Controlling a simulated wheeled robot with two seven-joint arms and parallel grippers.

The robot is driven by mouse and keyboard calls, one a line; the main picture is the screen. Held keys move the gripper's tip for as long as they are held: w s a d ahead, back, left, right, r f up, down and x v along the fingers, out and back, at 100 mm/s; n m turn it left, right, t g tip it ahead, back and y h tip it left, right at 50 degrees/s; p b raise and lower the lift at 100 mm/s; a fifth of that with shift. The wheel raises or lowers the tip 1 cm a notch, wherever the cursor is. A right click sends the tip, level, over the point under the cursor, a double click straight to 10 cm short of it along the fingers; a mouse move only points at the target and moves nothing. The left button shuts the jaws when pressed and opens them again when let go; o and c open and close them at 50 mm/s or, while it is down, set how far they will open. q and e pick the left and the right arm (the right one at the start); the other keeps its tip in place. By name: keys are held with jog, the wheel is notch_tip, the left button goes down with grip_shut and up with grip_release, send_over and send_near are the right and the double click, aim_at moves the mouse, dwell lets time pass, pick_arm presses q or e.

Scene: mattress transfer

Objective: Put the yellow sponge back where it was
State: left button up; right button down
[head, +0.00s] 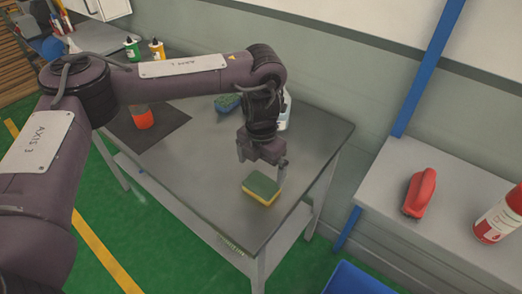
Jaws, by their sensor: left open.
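The yellow sponge (261,190) has a green top layer. It lies near the right front end of the grey table (215,217). My left gripper (263,165) is open just above the sponge, pointing down. One finger is at the left and the other at the right, with the right finger near the sponge's far edge. I cannot tell whether a finger touches the sponge. My right gripper does not show.
A blue and green brush-like item (227,103) and a partly hidden pale bottle (287,110) stand behind my gripper. A dark mat (165,135) with an orange item (142,117) lies left. A shelf (375,185) at right holds a red brush (420,192) and a red-white bottle (497,218).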

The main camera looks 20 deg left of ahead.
pick_arm(q)
jog(key=shift+r, duration=2.8)
